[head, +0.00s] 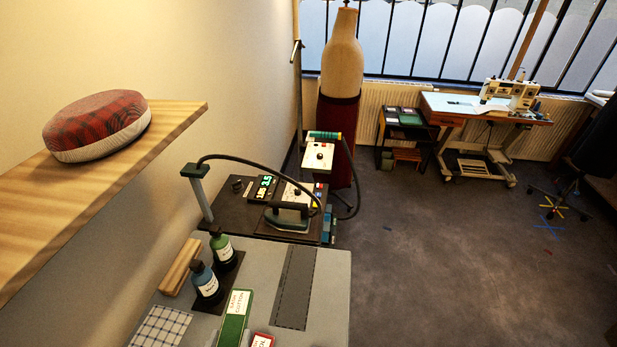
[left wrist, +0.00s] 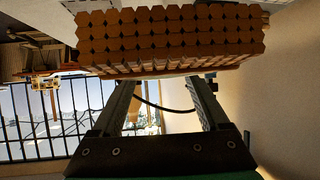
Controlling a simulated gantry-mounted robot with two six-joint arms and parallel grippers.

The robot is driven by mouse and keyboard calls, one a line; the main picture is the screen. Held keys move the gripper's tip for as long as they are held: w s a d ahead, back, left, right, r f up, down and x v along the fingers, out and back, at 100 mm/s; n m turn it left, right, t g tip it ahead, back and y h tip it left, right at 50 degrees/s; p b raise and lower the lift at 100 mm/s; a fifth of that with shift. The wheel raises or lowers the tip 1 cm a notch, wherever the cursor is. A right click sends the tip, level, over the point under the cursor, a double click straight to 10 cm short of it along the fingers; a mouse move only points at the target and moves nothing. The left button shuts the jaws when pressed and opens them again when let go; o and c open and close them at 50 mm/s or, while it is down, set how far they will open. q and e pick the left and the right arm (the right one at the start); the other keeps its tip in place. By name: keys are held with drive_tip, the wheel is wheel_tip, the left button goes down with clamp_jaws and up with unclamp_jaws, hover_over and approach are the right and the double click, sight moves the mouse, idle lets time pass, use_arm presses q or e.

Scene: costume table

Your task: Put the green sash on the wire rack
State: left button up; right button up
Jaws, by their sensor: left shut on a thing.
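My left gripper (left wrist: 162,82) shows in the left wrist view, its two dark fingers reaching up to a brown thing with rows of hexagonal tufts (left wrist: 165,38). It is shut on this brown thing, which hides the fingertips. I cannot tell what the thing is; it does not look like a green sash. I cannot make out a green sash or a wire rack in either view. Neither gripper can be made out in the head view.
A grey worktable (head: 330,280) carries bottles (head: 205,283), a green box (head: 233,318), a wooden block (head: 181,266) and a dark strip (head: 296,287). An iron (head: 288,215) stands behind. A wooden shelf (head: 80,190) holds a plaid cushion (head: 97,126). The floor at right is mostly clear.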

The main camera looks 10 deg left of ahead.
use_arm(q)
drive_tip(key=d, duration=0.1)
drive_tip(key=w+m+h, duration=0.1)
drive_tip(key=d+m+h, duration=0.1)
drive_tip(key=shift+w+d+f, duration=0.15)
drive_tip(key=shift+d+f, duration=0.1)
drive_tip(key=shift+d, duration=0.05)
drive_tip(key=s+r+p, duration=0.3)
drive_tip(key=r+p, duration=0.5)
drive_tip(key=p, duration=0.2)
drive_tip(key=s+r+m+h+p, duration=0.1)
drive_tip(key=s+r+p, duration=0.2)
drive_tip(key=r+p, duration=0.6)
drive_tip(key=shift+s+d+r+p, duration=0.3)
drive_tip(key=shift+d+p, duration=0.1)
drive_tip(key=shift+p, duration=0.1)
drive_tip(key=shift+f, duration=0.1)
drive_tip(key=shift+t, duration=0.3)
